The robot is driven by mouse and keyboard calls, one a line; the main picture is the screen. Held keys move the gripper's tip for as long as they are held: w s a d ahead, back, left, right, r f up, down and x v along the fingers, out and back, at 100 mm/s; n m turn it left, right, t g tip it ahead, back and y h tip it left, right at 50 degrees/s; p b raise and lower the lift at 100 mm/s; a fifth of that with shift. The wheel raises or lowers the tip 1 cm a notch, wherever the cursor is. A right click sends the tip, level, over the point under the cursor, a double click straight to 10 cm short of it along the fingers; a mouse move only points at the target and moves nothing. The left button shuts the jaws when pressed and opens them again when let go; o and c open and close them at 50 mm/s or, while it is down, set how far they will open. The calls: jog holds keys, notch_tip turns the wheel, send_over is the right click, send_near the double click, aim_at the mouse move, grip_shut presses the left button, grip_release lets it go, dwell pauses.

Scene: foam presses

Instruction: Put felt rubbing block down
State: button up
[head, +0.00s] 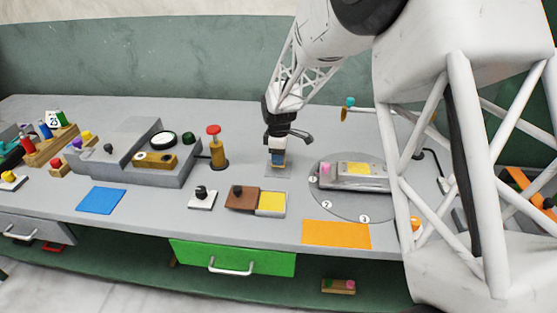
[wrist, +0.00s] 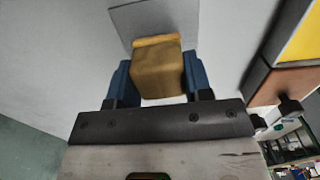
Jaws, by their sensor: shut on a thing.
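My gripper (head: 278,158) points down at the middle of the bench, its two blue fingers shut on a tan block with an orange-tan bottom layer, which I take for the felt rubbing block (wrist: 158,75). In the wrist view the fingers (wrist: 155,85) clasp it from both sides. A flat grey square (head: 285,174) lies under the block on the bench; it also shows in the wrist view (wrist: 128,18). The block is at or just above this square; I cannot tell whether they touch. In the head view the fingers hide most of the block.
A round grey turntable (head: 335,206) with a grey fixture is close on the right. A brass post with a red top (head: 215,150) stands to the left. Blue (head: 101,200) and orange (head: 336,234) mats lie near the front edge.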

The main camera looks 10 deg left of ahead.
jog(key=shift+f, duration=1)
jog(key=shift+f, duration=0.2)
jog(key=o, duration=0.9)
jog(key=shift+r, duration=0.1)
notch_tip(320, 180, up, 12)
jog(key=shift+r, duration=0.1)
dwell(0.3)
